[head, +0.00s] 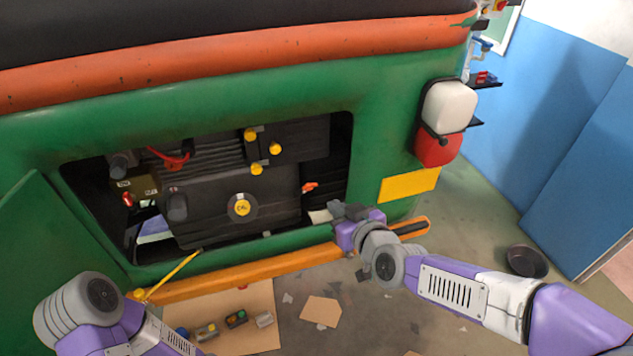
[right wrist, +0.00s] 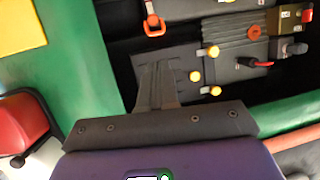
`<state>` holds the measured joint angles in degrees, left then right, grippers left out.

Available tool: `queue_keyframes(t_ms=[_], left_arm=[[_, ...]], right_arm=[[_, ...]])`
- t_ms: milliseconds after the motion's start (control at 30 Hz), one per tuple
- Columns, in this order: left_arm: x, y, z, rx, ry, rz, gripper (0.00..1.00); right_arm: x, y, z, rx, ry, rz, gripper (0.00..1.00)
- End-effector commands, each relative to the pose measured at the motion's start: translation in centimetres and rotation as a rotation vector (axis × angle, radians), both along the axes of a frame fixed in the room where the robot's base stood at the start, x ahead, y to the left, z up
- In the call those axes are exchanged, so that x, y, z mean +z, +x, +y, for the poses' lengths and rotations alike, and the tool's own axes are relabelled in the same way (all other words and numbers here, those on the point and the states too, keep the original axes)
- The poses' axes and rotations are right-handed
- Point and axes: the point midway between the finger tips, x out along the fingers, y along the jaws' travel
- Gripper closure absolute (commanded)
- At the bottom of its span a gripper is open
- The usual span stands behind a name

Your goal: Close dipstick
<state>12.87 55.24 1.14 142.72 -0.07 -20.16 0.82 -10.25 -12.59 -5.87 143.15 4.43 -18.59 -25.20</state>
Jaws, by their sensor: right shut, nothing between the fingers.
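An orange-red handle, which looks like the dipstick (head: 310,187), is at the right side of the dark engine (head: 240,195) inside the open bay of the green vehicle. In the right wrist view its loop (right wrist: 154,26) shows near the top, with a short pale stem running up from it. I cannot tell how deep it is seated. My right gripper (head: 338,211) is at the bay's lower right edge, just below and right of the handle and apart from it. In the right wrist view its fingers (right wrist: 158,72) are shut and empty. My left arm is at the lower left; its gripper is out of view.
Several yellow caps (head: 242,207) and a red lever (head: 168,160) are on the engine. An orange bumper (head: 245,273) runs below the bay. The opened green panel (head: 55,235) is at the left. Cardboard (head: 215,308) with small items and a dark bowl (head: 526,262) are on the floor.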

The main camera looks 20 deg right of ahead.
Motion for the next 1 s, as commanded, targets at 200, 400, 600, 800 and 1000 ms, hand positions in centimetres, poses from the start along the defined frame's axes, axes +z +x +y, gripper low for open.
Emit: queue_keyframes(t_ms=[200,400,600,800,1000], left_arm=[[0.2,0.0,0.0,0.000,0.000,0.000,0.57],[-0.3,0.0,0.0,0.000,0.000,0.000,0.57],[-0.9,0.0,0.0,0.000,0.000,0.000,0.57],[-1.4,0.0,0.0,0.000,0.000,0.000,0.57],[-2.3,0.0,0.0,0.000,0.000,0.000,0.57]], right_arm=[[2.7,-0.3,-0.4,-0.001,-0.006,-0.065,1.00],[1.9,1.9,0.1,0.001,-0.009,-0.063,1.00],[0.8,5.3,0.7,0.000,-0.008,-0.063,1.00],[-0.2,8.7,1.4,-0.001,-0.008,-0.062,1.00],[-2.7,10.2,1.6,-0.002,-0.008,-0.062,1.00]])
